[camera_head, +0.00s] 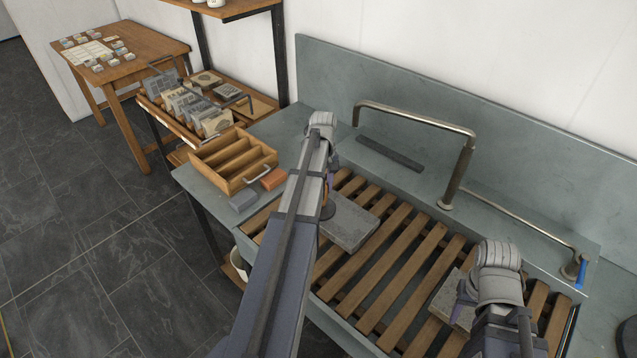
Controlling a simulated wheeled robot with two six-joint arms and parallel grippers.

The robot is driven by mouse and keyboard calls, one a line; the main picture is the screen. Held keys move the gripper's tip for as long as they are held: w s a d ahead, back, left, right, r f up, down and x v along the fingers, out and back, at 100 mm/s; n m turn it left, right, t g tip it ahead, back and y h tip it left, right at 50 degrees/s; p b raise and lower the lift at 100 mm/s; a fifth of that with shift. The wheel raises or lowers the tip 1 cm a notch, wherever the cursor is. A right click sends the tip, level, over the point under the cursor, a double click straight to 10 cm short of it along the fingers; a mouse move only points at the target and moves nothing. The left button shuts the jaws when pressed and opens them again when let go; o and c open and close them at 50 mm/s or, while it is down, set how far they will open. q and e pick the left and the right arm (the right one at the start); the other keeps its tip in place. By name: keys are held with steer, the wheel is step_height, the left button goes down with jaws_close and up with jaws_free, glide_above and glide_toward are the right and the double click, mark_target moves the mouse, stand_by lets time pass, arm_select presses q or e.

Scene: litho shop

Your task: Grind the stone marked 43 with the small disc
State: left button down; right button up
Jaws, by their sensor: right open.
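A grey stone slab (350,226) lies on the wooden slats of the sink, partly hidden by my left forearm. A second grey stone (443,296) lies on the slats farther right, partly covered by my right wrist. No number 43 can be read on either stone.
A bent metal pipe (468,160) stands behind the slatted rack (392,262). A wooden divided box (232,160), an orange block (273,179) and a grey block (243,199) sit at the left. A shelf with upright stones and a side table (150,42) stand beyond.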

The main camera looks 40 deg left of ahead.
arm_select(q)
steer(key=shift+d, duration=0.3)
steer(key=shift+s+d, duration=0.15)
steer(key=shift+d, duration=0.65)
steer(key=shift+s+d, duration=0.15)
steer(key=shift+d, duration=0.65)
steer(key=shift+d, duration=0.1)
steer(key=shift+d, duration=1.6)
steer(key=shift+s+d, duration=0.1)
steer(key=shift+s+d, duration=0.2)
steer(key=shift+d, duration=1.35)
steer(key=shift+s+d, duration=0.1)
steer(key=shift+d, duration=1.55)
steer(key=shift+d, duration=0.15)
